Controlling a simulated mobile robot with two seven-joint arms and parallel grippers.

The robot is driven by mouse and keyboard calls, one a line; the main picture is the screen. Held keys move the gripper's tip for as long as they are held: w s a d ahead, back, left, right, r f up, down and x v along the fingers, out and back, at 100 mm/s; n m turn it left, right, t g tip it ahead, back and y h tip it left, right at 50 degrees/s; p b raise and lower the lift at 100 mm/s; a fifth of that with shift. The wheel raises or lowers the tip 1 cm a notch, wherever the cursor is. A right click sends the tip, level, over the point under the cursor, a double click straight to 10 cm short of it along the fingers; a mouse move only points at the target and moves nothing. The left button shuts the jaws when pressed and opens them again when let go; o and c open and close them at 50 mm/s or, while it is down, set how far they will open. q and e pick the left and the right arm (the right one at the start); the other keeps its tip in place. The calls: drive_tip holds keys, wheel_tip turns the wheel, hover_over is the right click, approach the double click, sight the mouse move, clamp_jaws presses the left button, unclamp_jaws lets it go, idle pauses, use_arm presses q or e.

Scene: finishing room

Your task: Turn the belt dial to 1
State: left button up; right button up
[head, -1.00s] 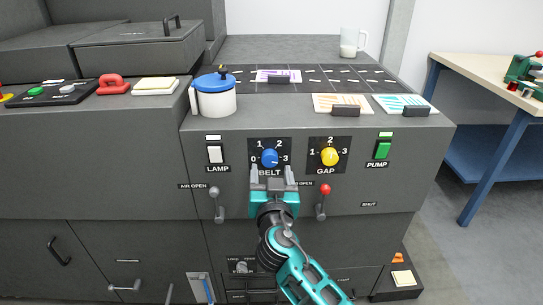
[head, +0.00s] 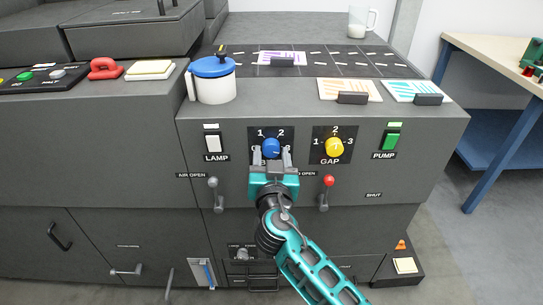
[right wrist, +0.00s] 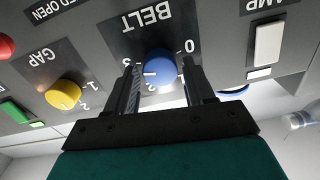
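The blue belt dial (head: 271,147) sits on a black plate marked 0 to 3 on the sloping front panel. My right gripper (head: 271,153) is at it, one finger on each side. In the right wrist view the blue dial (right wrist: 158,66) shows upside down between the open fingers, with a gap to each. Its white mark lies on the side of 2 and 3; I cannot tell exactly which number it points to. The fingers hide part of the scale. My left gripper is not in view.
The yellow gap dial (head: 334,147) is to the right, with the green pump switch (head: 392,140) beyond. The white lamp switch (head: 213,144) is to the left. A grey lever (head: 215,192) and a red-knobbed lever (head: 325,192) flank my gripper below. A blue-lidded pot (head: 213,82) stands above.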

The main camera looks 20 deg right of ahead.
drive_tip(key=c, duration=0.8)
drive_tip(key=shift+o, duration=0.2)
